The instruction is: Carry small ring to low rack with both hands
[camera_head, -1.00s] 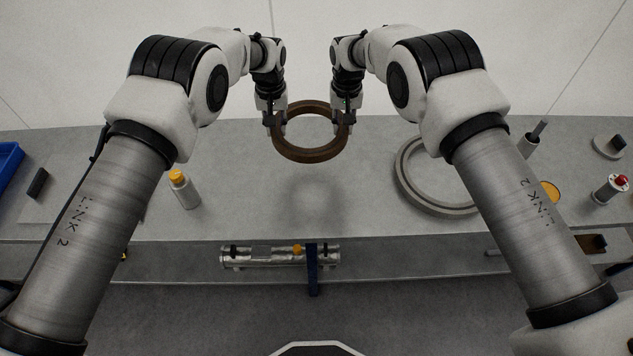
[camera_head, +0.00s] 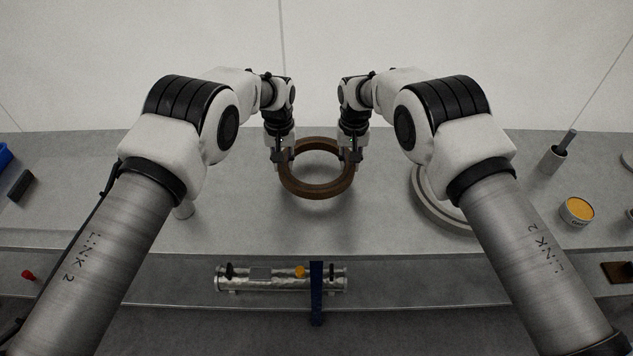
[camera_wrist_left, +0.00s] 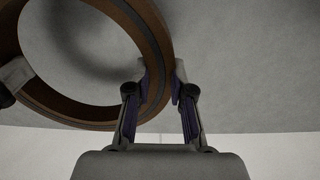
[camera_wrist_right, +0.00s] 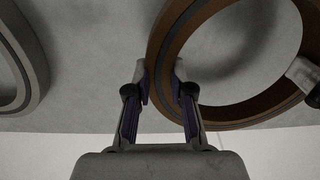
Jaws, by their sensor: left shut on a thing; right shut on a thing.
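The small ring (camera_head: 316,189) is brown with a dark band and is held level above the grey bench top. My left gripper (camera_head: 282,158) is shut on its left side and my right gripper (camera_head: 350,158) on its right side. In the left wrist view the ring (camera_wrist_left: 112,113) passes between the fingers of my left gripper (camera_wrist_left: 160,88). In the right wrist view the ring (camera_wrist_right: 215,110) passes between the fingers of my right gripper (camera_wrist_right: 161,88). I cannot identify a low rack for certain in these views.
A larger grey ring (camera_head: 432,207) lies on the bench at the right, partly behind my right arm. A silver cylinder (camera_head: 280,279) with a blue strap (camera_head: 317,290) is on the lower front level. A yellow-topped tin (camera_head: 577,210) and a cup (camera_head: 552,158) stand further right.

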